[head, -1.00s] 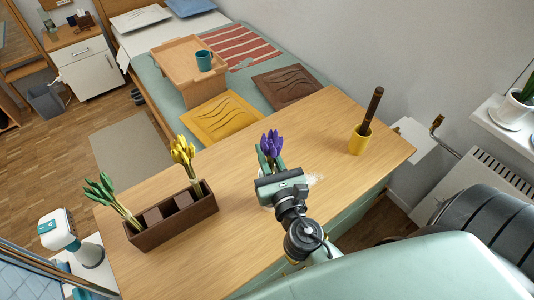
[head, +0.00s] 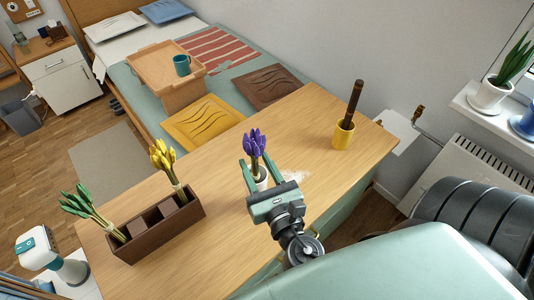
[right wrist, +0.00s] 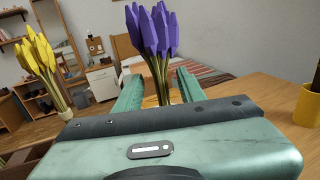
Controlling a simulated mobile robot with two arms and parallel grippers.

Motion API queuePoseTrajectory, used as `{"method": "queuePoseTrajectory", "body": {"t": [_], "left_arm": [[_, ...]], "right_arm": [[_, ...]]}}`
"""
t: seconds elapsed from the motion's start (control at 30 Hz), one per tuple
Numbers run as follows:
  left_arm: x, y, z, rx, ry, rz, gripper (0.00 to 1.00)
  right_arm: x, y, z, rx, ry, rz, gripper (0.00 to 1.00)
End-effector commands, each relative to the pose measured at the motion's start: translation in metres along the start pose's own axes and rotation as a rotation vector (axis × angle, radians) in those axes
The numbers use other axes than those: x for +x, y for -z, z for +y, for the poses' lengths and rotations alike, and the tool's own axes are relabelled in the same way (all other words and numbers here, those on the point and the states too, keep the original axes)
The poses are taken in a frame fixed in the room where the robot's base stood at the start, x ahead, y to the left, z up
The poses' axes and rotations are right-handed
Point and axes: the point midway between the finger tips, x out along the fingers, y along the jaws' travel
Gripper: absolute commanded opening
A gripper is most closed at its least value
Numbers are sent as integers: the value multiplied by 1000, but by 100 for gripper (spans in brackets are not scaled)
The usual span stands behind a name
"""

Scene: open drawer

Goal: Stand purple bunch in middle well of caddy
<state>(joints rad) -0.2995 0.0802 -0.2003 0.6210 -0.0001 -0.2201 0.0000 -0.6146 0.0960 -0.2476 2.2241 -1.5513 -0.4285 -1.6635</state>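The purple bunch (head: 257,143) stands upright on the wooden table, its base in a small white holder (head: 261,179). My right gripper (head: 260,168) is open, with one finger on each side of the bunch and gaps visible. In the right wrist view, the purple bunch (right wrist: 153,35) rises between the two spread fingers (right wrist: 158,88); its lower end is partly hidden by the gripper body. The dark brown caddy (head: 165,242) stands to the left, with green flowers at its left end, yellow flowers at its right end and its middle well empty. My left gripper is not in view.
A yellow cup (head: 343,135) with a dark brown stick stands at the table's right. A pale patch (head: 296,176) marks the table right of the bunch. Bare table (head: 215,180) lies between caddy and bunch. A bed with cushions and a tray is behind.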

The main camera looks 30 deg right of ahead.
Motion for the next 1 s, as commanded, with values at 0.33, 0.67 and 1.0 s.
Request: {"method": "queuePoseTrajectory", "body": {"t": [0.33, 0.67, 1.0], "left_arm": [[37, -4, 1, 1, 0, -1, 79], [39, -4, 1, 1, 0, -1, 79], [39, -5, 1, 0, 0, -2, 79]], "right_arm": [[-66, 5, 0, -1, -1, 2, 40], [-76, 0, 0, 1, 2, -1, 40], [-76, 0, 0, 1, 1, -1, 40]]}}
